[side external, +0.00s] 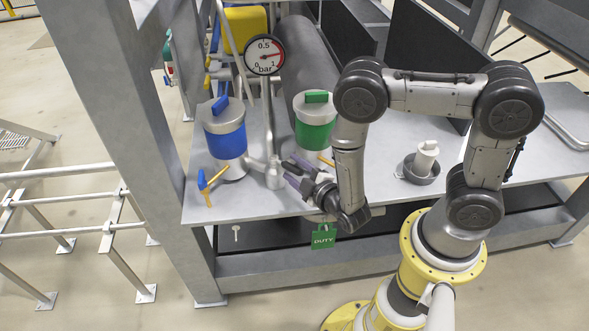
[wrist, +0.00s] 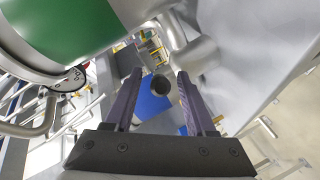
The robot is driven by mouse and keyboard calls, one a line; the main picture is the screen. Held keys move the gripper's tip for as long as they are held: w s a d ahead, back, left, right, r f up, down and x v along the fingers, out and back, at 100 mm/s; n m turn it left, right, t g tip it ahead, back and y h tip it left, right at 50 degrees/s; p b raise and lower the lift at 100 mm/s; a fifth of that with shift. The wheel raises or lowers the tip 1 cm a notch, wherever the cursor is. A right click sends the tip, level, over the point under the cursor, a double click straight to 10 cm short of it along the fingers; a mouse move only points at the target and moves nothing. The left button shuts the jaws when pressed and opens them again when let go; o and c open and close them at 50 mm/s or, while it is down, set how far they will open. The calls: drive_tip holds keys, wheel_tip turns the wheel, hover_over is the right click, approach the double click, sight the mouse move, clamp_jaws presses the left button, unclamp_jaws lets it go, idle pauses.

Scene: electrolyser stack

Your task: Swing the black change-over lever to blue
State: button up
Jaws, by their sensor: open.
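In the wrist view, the round dark end of what looks like the black lever (wrist: 160,84) shows between the two fingers, with room on both sides. My gripper (wrist: 157,100) is open around it. In the side view my gripper (side external: 291,174) is low over the bench, right of the grey valve body (side external: 272,176) under the gauge post. There the lever is mostly hidden by the fingers. The blue-banded canister (side external: 225,140) stands left of the valve, and its blue shows behind the knob in the wrist view (wrist: 152,105). The green-banded canister (side external: 314,133) stands to the right.
A pressure gauge (side external: 264,54) rises on a post above the valve. A small blue-handled tap (side external: 203,182) stands at the bench's left. A green DUTY tag (side external: 323,237) hangs at the front edge. A white part sits in a dark bowl (side external: 422,174) at right.

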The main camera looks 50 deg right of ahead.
clamp_jaws()
idle(1.4)
